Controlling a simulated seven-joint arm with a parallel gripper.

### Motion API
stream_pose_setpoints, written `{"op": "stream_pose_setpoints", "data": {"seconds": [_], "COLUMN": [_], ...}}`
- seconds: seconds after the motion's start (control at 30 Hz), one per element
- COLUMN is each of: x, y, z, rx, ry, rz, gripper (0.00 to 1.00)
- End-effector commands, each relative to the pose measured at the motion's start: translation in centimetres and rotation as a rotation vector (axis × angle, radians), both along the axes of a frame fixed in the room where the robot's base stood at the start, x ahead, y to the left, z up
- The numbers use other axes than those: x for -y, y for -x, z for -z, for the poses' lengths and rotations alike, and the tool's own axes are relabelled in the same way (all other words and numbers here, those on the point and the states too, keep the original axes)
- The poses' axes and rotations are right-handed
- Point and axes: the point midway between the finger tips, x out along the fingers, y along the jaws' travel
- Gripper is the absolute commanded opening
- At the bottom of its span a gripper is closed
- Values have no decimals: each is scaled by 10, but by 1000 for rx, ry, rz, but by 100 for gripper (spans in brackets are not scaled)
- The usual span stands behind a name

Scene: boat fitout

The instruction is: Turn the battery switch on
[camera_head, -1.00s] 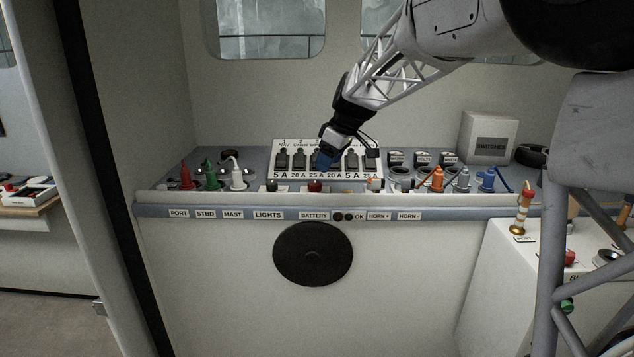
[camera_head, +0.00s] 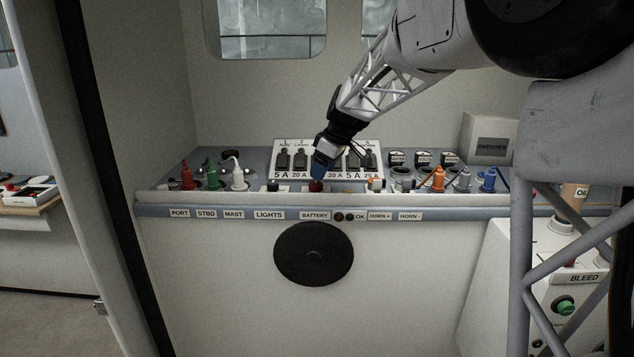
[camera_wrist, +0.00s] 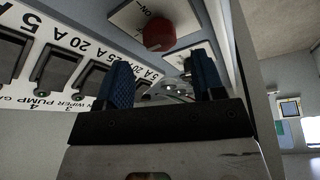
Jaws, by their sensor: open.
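The battery switch (camera_head: 316,186) is a red knob on the console, above the BATTERY label (camera_head: 315,216). In the wrist view the red knob (camera_wrist: 159,34) sits on a white plate (camera_wrist: 128,17) with ON lettering, beyond the fingertips and slightly left of centre. My gripper (camera_head: 318,172) is just above and behind the knob, pointing down. In the wrist view my gripper (camera_wrist: 164,80) has its two blue fingers spread apart with nothing held. The fingers appear apart from the knob.
The breaker panel (camera_head: 362,147) with several black switches stands close behind my gripper. Red, green and white plugs (camera_head: 212,174) stand to the left. An orange connector (camera_head: 438,178) and blue ones (camera_head: 487,180) stand to the right. The console front edge is a raised rail (camera_head: 250,210).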

Motion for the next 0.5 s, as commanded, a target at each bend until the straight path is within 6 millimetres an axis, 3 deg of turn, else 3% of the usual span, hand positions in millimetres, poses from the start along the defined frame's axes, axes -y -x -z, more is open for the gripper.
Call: {"op": "stream_pose_setpoints", "data": {"seconds": [0.2, 0.5], "x": [-10, -17], "y": [-4, -7], "z": [26, 43], "rx": [-2, 0], "ry": [0, 0], "rz": [-1, 0], "gripper": [62, 62]}}
